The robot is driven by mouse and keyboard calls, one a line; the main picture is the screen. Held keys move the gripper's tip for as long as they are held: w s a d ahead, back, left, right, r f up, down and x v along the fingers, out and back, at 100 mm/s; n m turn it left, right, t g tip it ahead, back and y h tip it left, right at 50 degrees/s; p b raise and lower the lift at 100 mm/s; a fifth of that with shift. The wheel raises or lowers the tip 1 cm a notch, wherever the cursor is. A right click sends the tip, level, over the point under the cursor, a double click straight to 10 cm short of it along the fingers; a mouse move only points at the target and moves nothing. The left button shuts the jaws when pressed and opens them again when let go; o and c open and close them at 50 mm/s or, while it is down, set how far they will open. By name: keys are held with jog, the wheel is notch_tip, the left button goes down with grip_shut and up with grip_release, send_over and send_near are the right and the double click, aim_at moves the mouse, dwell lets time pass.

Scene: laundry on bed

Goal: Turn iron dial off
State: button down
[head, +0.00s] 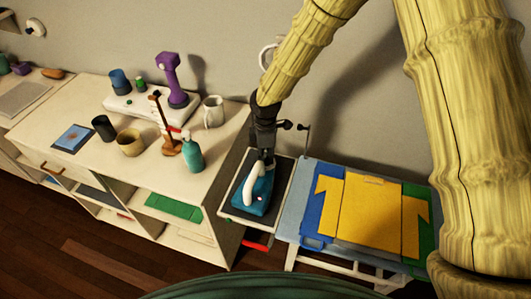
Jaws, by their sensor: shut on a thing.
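The iron (254,193), teal with a white curved handle, sits on a dark rest with a pale rim (231,203) beside the ironing board. My gripper (264,156) reaches down from above to the iron's rear end, at the far end of the handle. Its fingers are shut on a part of the iron there, apparently the dial. The dial itself is hidden by the fingers, so its setting cannot be read.
A shelf unit (80,139) on the left carries a teal bottle (193,157), a white mug (213,112), a purple object (170,78) and cups. The wall is close behind.

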aim_at(266, 158)
jog(key=n, duration=0.3)
jog(key=shift+r+n, duration=0.1)
jog(key=shift+n, duration=0.3)
jog(key=n+p, duration=0.1)
jog(key=n, duration=0.2)
jog(key=shift+n, duration=0.3)
jog(key=n+p, duration=0.1)
jog(key=n, duration=0.5)
jog(key=shift+p, duration=0.4)
jog(key=shift+n, duration=0.3)
jog(key=c, duration=1.5)
grip_release()
notch_tip(266, 158, up, 12)
jog(key=shift+f, duration=0.1)
